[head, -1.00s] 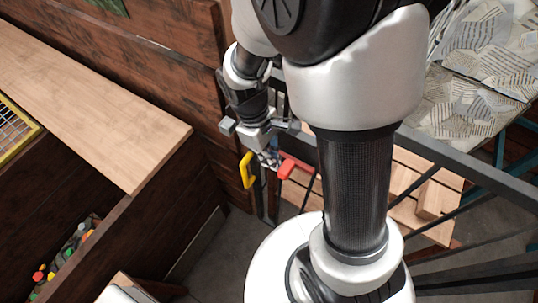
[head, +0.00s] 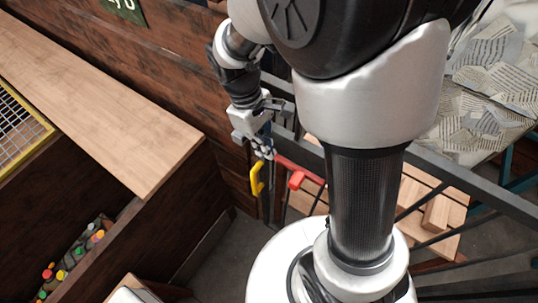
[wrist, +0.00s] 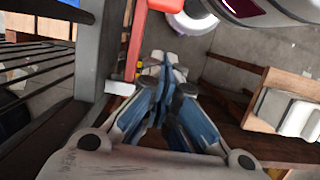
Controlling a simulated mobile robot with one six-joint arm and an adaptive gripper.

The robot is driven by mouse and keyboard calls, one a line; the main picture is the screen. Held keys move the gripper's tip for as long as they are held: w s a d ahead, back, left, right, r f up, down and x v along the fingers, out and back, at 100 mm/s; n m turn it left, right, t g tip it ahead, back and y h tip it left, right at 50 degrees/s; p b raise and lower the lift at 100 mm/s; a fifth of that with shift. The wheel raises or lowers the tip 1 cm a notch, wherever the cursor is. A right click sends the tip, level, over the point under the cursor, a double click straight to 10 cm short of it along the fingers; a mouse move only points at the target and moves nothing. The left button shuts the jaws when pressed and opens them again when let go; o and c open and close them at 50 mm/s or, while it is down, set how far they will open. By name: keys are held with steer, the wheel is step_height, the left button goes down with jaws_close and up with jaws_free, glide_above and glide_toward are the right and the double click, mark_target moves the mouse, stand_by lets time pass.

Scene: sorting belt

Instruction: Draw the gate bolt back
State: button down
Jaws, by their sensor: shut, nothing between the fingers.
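The gate (head: 470,190) is dark metal with thin bars, right of my gripper in the head view. A red handle (head: 297,179), which looks like part of the bolt, sits at its near end. It shows as a red bar (wrist: 137,40) in the wrist view. A yellow handle (head: 257,180) is just left of the red one. My gripper (head: 264,154) is shut and empty, its fingertips just above the yellow handle and left of the red one. The wrist view shows the closed fingers (wrist: 168,65) beside the red bar; I cannot tell whether they touch it.
A wooden counter (head: 100,100) with a yellow-rimmed grid (head: 22,115) is at left. Coloured bottles (head: 75,255) lie in a bin below it. A paper-covered surface (head: 490,85) is at right. Wooden blocks (head: 435,213) lie behind the gate bars. Grey floor is open near the gate's foot.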

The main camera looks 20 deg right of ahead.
steer(key=v, duration=0.3)
steer(key=shift+w+a, duration=0.2)
steer(key=shift+w, duration=0.05)
stand_by(0.4)
